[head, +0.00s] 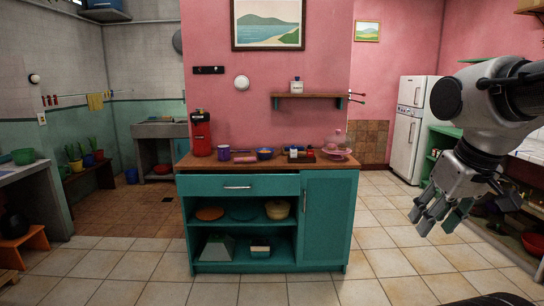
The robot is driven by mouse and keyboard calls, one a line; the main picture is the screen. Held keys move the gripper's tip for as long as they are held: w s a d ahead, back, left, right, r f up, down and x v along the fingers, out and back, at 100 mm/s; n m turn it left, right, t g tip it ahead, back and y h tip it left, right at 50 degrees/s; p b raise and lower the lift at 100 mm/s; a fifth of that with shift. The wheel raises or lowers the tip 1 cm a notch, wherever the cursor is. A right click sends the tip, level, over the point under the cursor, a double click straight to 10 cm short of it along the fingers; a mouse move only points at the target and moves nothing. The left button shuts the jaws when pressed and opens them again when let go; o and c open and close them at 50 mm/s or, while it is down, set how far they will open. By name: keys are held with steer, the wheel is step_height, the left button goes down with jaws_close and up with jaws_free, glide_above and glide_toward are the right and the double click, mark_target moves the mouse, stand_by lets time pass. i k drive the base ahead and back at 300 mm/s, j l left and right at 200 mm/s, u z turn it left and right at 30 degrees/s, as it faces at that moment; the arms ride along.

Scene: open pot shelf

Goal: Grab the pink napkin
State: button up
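A small pink item (245,158) lies on the wooden top of the teal cabinet, just right of a purple mug. It may be the pink napkin, but it is too small to be sure. My gripper (436,215) hangs at the right side of the head view, pointing down and left. Its fingers are spread apart and nothing shows between them. It is well away from the cabinet and touches nothing that I can see.
The teal cabinet (252,187) has open shelves with pots. On its top stand a red coffee machine (200,133), the purple mug (224,152), a blue bowl (265,153) and a pink dish (336,153). The tiled floor (400,255) ahead is clear. A white fridge (411,125) stands behind.

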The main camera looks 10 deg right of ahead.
mark_target(243, 160)
steer(key=i+j, duration=0.2)
steer(key=i, duration=0.35)
steer(key=i+j, duration=0.25)
steer(key=i, duration=0.25)
steer(key=i+j+z, duration=0.1)
steer(key=i, duration=0.45)
steer(key=i+j, duration=0.35)
steer(key=i, duration=0.15)
steer(key=i+j, duration=0.3)
steer(key=i, duration=0.25)
steer(key=i+j+z, duration=0.1)
steer(key=i+j, duration=0.15)
steer(key=i, duration=0.25)
